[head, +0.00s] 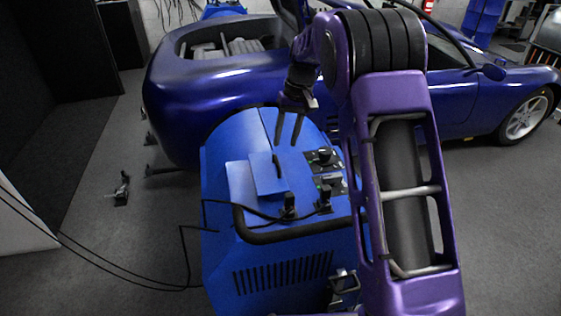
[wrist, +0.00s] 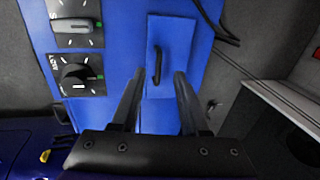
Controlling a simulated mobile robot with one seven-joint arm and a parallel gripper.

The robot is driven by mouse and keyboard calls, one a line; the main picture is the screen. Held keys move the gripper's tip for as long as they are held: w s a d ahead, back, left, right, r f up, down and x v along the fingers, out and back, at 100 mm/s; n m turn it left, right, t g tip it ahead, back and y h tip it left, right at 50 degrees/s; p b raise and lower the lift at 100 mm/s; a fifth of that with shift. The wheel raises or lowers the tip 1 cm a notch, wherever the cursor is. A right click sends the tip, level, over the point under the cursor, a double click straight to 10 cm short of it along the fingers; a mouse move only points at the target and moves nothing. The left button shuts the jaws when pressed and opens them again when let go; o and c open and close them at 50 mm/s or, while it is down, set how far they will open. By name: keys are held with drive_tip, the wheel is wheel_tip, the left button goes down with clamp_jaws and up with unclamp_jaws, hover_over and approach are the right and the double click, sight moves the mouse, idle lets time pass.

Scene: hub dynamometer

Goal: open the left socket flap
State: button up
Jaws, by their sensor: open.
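The blue dynamometer housing (head: 300,255) stands in front of me. On its sloping top is a small blue flap (head: 265,180) with a black bar handle (head: 277,164). A second flat blue plate (head: 238,186) shows just left of it; I cannot tell how the two join. In the wrist view the flap (wrist: 180,60) looks flat against the panel, and its handle (wrist: 158,65) appears between my fingertips. My gripper (head: 286,145) is open and empty, just beyond the flap in the head view. It also shows in the wrist view (wrist: 159,76). Contact with the handle is not visible.
Dark rotary switches (head: 324,157) sit right of the flap. Black plugs with cables (head: 288,204) and a black rail (head: 290,234) lie at the near edge. A dark blue car (head: 215,100) stands close behind the housing.

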sight(279, 165)
drive_tip(key=f, duration=0.2)
drive_tip(key=a+f, duration=0.1)
drive_tip(key=f, duration=0.4)
drive_tip(key=shift+s+a+f+b, duration=0.15)
drive_tip(key=shift+a+f+b, duration=0.1)
drive_tip(key=shift+f+b, duration=0.15)
drive_tip(key=shift+c, duration=0.3)
clamp_jaws()
idle(0.7)
